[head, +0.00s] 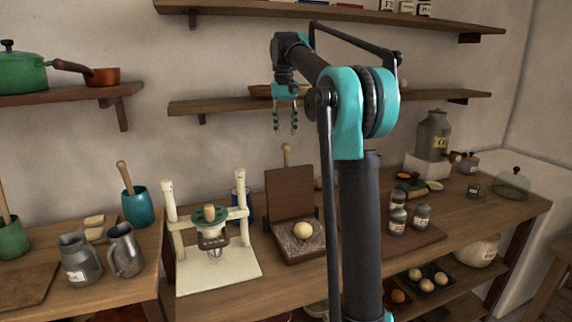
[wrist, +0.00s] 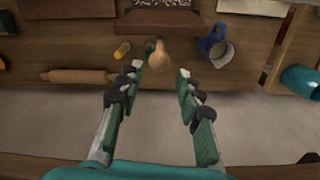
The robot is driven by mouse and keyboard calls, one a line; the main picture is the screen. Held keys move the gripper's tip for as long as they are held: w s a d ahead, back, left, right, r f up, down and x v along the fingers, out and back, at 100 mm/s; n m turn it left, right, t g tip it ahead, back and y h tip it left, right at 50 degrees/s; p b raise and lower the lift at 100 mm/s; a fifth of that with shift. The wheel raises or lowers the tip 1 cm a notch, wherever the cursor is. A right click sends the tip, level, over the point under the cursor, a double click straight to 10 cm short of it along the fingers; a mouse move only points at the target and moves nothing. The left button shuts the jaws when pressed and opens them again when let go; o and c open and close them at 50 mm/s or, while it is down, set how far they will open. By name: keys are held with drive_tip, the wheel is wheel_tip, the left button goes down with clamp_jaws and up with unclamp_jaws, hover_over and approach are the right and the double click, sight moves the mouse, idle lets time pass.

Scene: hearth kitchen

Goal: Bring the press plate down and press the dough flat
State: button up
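The dough press stands on the counter in the head view. Its brown press plate (head: 289,192) is upright at the back of its base (head: 315,253). A pale round dough ball (head: 302,230) sits on the base, uncovered. My gripper (head: 286,130) hangs fingers-down, high above and behind the press, near the wall shelf. In the wrist view my gripper (wrist: 160,76) is open and empty. The plate's dark top edge (wrist: 160,25) shows at the top of that view, with the speckled base surface (wrist: 165,4) partly cut off beyond it. The dough is not visible there.
A white-framed stand (head: 218,270) is left of the press, jars (head: 397,220) right. A wall shelf (head: 225,105) is near my gripper.

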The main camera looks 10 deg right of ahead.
sight(286, 163)
drive_tip(key=f, duration=1.3)
drive_tip(key=shift+d+f, duration=0.2)
drive_tip(key=shift+f, duration=0.1)
drive_tip(key=shift+c, duration=0.4)
clamp_jaws()
